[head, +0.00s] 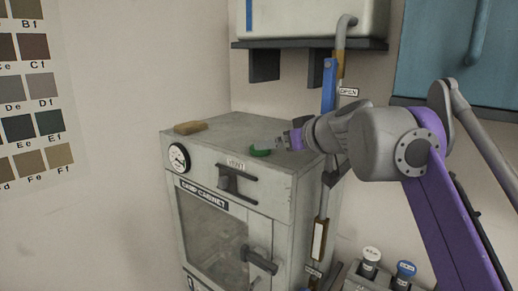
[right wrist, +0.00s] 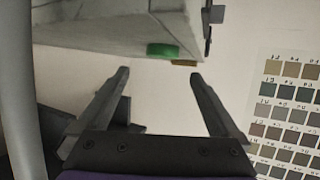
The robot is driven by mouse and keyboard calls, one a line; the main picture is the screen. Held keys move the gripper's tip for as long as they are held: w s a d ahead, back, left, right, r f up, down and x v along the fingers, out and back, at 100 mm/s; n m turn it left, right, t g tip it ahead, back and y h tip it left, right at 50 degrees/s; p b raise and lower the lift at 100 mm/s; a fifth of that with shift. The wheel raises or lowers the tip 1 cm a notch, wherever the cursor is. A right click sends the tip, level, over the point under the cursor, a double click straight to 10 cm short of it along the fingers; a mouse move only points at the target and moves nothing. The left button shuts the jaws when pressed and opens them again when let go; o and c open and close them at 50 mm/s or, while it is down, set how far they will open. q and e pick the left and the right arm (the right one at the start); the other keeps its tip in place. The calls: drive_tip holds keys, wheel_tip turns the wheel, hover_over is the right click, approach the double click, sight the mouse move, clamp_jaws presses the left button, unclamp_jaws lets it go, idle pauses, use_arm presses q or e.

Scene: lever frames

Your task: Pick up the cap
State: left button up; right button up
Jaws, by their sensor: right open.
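The cap looks to be the small green round piece (head: 260,152) on the top of the grey damp cabinet (head: 232,208), near its front edge. In the right wrist view the green cap (right wrist: 162,50) shows just beyond the gap between the fingertips. My right gripper (right wrist: 160,73) is open, with nothing between its fingers. In the head view my right gripper (head: 277,145) is low over the cabinet top, close to the cap's right side; whether it touches is unclear. My left gripper is not in view.
A vertical pipe with a blue part (head: 328,85) stands right of the cabinet. Bottles (head: 370,258) stand low right. A colour chart (head: 35,105) hangs left.

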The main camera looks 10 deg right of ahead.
drive_tip(key=x, duration=0.6)
drive_tip(key=shift+w+a+f+b, duration=0.2)
drive_tip(key=shift+f+b, duration=0.1)
drive_tip(key=shift+f, duration=0.2)
drive_tip(key=shift+s, duration=0.15)
drive_tip(key=c, duration=1.4)
drive_tip(key=shift+r, duration=0.15)
